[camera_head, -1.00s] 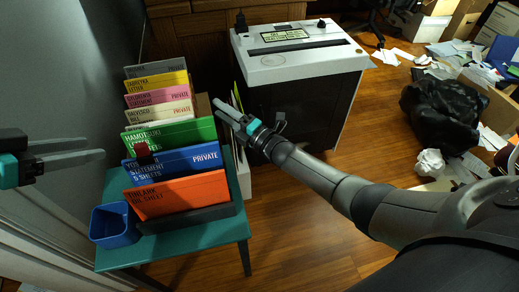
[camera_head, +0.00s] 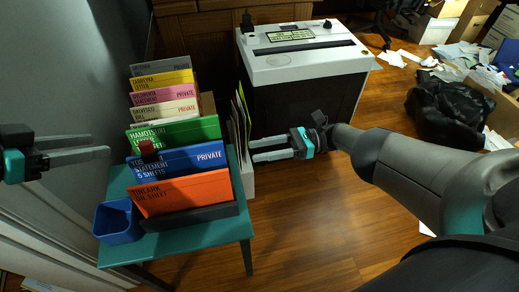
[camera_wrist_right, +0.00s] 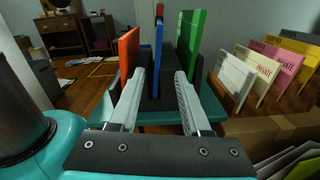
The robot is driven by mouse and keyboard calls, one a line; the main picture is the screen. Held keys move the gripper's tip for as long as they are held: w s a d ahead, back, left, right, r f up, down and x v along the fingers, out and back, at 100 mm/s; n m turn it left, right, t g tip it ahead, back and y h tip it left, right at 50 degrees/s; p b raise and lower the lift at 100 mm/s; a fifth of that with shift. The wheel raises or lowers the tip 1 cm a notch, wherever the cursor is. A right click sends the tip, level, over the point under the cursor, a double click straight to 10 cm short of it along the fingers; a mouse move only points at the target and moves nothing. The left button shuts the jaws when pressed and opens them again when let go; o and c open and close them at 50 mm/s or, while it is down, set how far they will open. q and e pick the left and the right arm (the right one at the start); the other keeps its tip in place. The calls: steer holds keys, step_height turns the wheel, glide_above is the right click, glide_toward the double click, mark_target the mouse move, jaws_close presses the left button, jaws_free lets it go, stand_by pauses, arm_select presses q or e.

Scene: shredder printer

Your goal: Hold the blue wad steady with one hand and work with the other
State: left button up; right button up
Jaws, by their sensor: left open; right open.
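The blue wad, a blue folder marked "STATEMENT 5 SHEETS" (camera_head: 190,160), stands in a dark rack between the orange folder (camera_head: 185,193) and the green folder (camera_head: 185,132). A dark red clip (camera_head: 147,148) sits at its top left edge. My left gripper (camera_head: 101,146) is open and empty, left of the blue folder and apart from it. My right gripper (camera_head: 253,150) is open and empty, right of the rack, with its fingers pointing left. In the right wrist view the blue folder (camera_wrist_right: 158,55) is seen edge-on, ahead between the open fingers.
The rack stands on a teal table (camera_head: 200,241) with a blue cup (camera_head: 117,222) at its front left corner. Several more coloured folders stand behind. A white-topped shredder (camera_head: 300,62) is at the back. A black bag (camera_head: 447,112) and scattered papers lie at right.

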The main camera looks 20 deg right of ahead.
mark_target(202, 163)
steer(key=shift+s+g, duration=0.2)
steer(key=shift+g, duration=0.1)
steer(key=shift+a, duration=0.1)
steer(key=w+a, duration=0.1)
steer(key=a, duration=0.8)
steer(key=w+a, duration=0.1)
steer(key=a, duration=0.4)
steer(key=shift+w+a+f, duration=0.1)
steer(key=shift+w+a, duration=0.2)
steer(key=shift+a, duration=0.05)
jaws_close()
